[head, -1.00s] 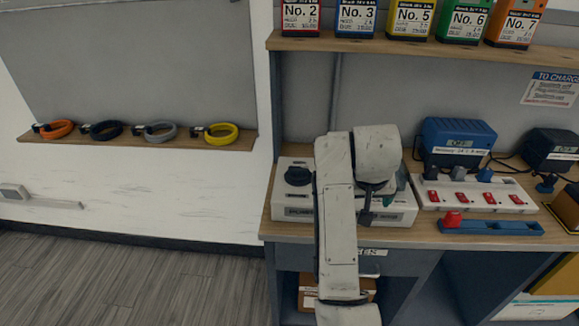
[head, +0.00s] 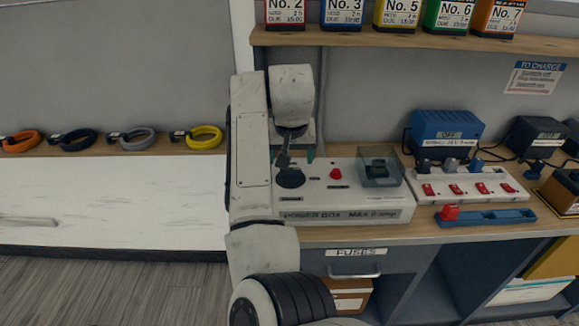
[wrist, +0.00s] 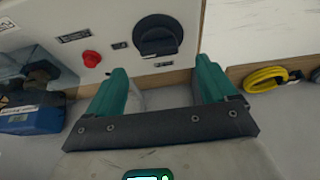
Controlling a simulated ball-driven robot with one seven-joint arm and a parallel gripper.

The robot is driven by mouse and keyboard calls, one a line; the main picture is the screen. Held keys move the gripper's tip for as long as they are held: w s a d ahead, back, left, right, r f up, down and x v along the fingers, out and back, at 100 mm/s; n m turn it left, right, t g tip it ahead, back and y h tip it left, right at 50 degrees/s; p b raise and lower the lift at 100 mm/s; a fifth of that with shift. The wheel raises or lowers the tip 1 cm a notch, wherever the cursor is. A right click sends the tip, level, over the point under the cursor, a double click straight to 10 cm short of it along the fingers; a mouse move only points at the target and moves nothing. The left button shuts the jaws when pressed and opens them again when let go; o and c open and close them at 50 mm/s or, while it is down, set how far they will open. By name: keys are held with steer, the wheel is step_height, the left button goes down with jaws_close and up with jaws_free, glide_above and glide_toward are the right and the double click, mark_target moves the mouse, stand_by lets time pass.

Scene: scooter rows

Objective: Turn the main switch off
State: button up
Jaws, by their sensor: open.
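The power box (head: 345,205) is a white case on the bench, labelled "POWER BOX MAX". A round black rotary switch (head: 290,178) is on its left part; it also shows in the wrist view (wrist: 158,36), with its ridge lying roughly crosswise there. A red button (head: 336,174) and a clear cover (head: 380,172) over a dark part are to its right. My gripper (wrist: 164,78) has green fingers, apart and empty, with the black switch just beyond the gap between the tips. In the head view my arm hides most of the gripper, behind the switch.
A white power strip (head: 470,187) with red switches, a blue tray (head: 485,217) with a red piece, and a blue charger (head: 452,135) stand to the right. A shelf (head: 400,40) of numbered boxes is above. Coloured ring locks (head: 205,137) lie at left.

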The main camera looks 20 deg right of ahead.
mark_target(291, 169)
steer(key=x, duration=0.5)
steer(key=shift+w+f, duration=0.1)
steer(key=shift+f, duration=0.25)
steer(key=shift+d, duration=0.1)
steer(key=c, duration=1.1)
